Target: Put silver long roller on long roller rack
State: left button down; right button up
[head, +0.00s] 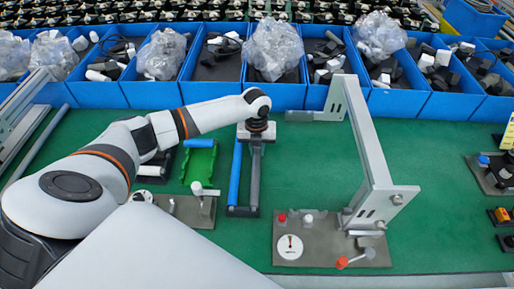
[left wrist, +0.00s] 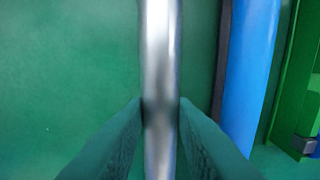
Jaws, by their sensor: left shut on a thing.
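The silver long roller (left wrist: 160,60) runs upright through the middle of the left wrist view. My left gripper (left wrist: 160,108) is shut on it, with one finger on each side. In the head view, my left gripper (head: 256,134) points down at the far end of a grey bar, the roller (head: 254,178). The blue long roller (head: 235,175) lies parallel, just left of it; it also shows in the left wrist view (left wrist: 250,70). The dark long roller rack (head: 243,211) shows at their near ends. Whether the silver roller touches the rack cannot be told. My right gripper is not in view.
A green tray (head: 198,162) lies left of the blue roller. A grey metal frame (head: 368,150) stands on a plate to the right. Blue bins (head: 152,93) with bagged parts line the back. Green mat (head: 300,170) is clear between the roller and the frame.

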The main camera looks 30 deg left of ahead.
pick_arm(q)
jog(key=shift+f, duration=0.15)
jog(key=c, duration=1.1)
grip_release()
notch_tip(320, 180, up, 12)
jog(key=b, duration=0.2)
jog(key=shift+b, duration=0.3)
jog(key=shift+s, duration=0.1)
